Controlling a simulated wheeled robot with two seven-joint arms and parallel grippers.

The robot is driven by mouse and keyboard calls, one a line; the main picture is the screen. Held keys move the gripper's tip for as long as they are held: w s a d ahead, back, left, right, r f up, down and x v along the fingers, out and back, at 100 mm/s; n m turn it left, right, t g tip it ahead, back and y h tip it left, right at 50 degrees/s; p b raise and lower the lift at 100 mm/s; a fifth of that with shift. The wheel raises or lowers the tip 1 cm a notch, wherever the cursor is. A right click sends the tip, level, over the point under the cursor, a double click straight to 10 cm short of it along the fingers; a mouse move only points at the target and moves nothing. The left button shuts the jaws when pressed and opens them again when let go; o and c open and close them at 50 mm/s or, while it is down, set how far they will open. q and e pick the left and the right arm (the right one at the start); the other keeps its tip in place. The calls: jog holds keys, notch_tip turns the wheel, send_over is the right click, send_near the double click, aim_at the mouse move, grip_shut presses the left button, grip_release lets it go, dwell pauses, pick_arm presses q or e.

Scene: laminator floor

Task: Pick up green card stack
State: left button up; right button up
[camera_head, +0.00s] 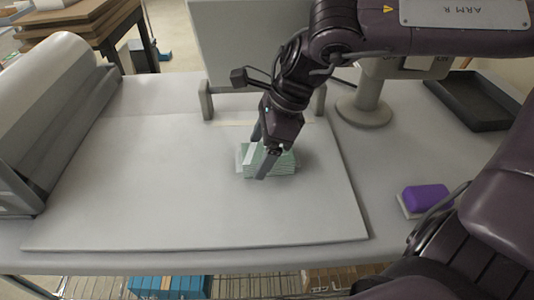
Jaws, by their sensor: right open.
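The green card stack (284,164) lies on the pale board on the table, right of the middle of the view, with a white band or white top card at its left side. My right gripper (259,158) points down at the stack from above. Its jaws are open, with the fingers over the stack's left part; one finger covers part of it. I cannot tell whether the fingers touch the cards. My left gripper is not in view.
A purple block (425,198) on a pale base lies on the right. A black tray (470,101) is at the back right. A grey upright panel (235,45) stands behind the stack. A large white roll (40,85) is on the left. The board's left half is clear.

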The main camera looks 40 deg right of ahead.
jog(key=shift+f, duration=0.55)
jog(key=shift+a, duration=0.1)
jog(key=c, duration=1.1)
jog(key=shift+c, duration=0.3)
jog(key=shift+r, duration=0.2)
